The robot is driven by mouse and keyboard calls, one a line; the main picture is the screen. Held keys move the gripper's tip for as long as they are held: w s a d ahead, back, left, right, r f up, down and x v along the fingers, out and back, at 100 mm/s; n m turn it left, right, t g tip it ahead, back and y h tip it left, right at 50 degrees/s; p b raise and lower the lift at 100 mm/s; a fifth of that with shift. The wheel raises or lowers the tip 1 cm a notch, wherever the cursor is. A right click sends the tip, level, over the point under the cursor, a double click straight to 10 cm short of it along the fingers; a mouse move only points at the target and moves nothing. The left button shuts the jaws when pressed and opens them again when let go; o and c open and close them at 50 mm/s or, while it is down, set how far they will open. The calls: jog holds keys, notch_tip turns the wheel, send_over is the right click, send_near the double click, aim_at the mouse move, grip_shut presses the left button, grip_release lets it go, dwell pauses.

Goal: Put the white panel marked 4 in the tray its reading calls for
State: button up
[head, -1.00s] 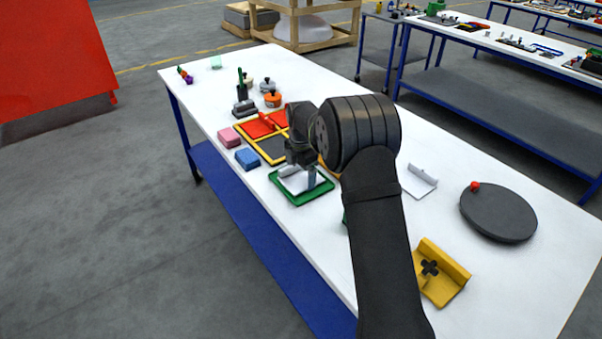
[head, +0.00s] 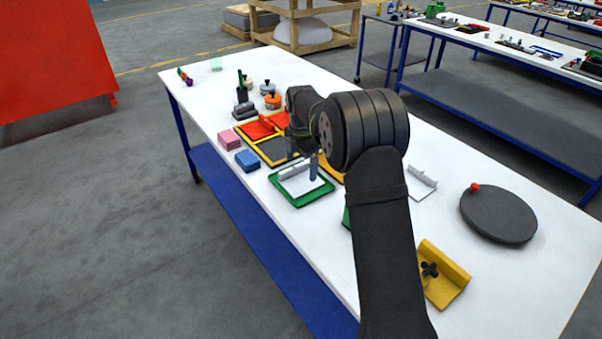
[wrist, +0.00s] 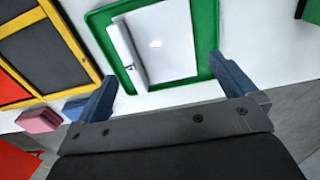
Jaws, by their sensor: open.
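A white panel (head: 300,180) with a raised rolled edge lies in the green tray (head: 318,200) near the table's front edge. In the wrist view the panel (wrist: 172,45) lies inside the rim of the green tray (wrist: 206,30). A small pale mark shows on it, but I cannot read a number. My gripper (head: 304,160) is open and empty, just over the tray. In the wrist view the blue fingers of my gripper (wrist: 165,85) are wide apart, with the panel beyond them. A second white panel (head: 420,181) lies on the table to the right, its marking unreadable.
A yellow-framed tray (head: 262,148) with dark and red sections stands left of the green tray. Pink (head: 229,140) and blue (head: 247,160) blocks sit nearby. A dark round disc (head: 498,214) and a yellow panel (head: 440,275) lie to the right. My arm hides the table's middle.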

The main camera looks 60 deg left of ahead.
aim_at(301, 181)
notch_tip(301, 181, up, 7)
dwell(0.3)
jog(key=shift+f, duration=0.1)
notch_tip(301, 181, down, 12)
jog(key=shift+f, duration=0.25)
notch_tip(301, 181, up, 3)
jog(key=shift+r, duration=0.75)
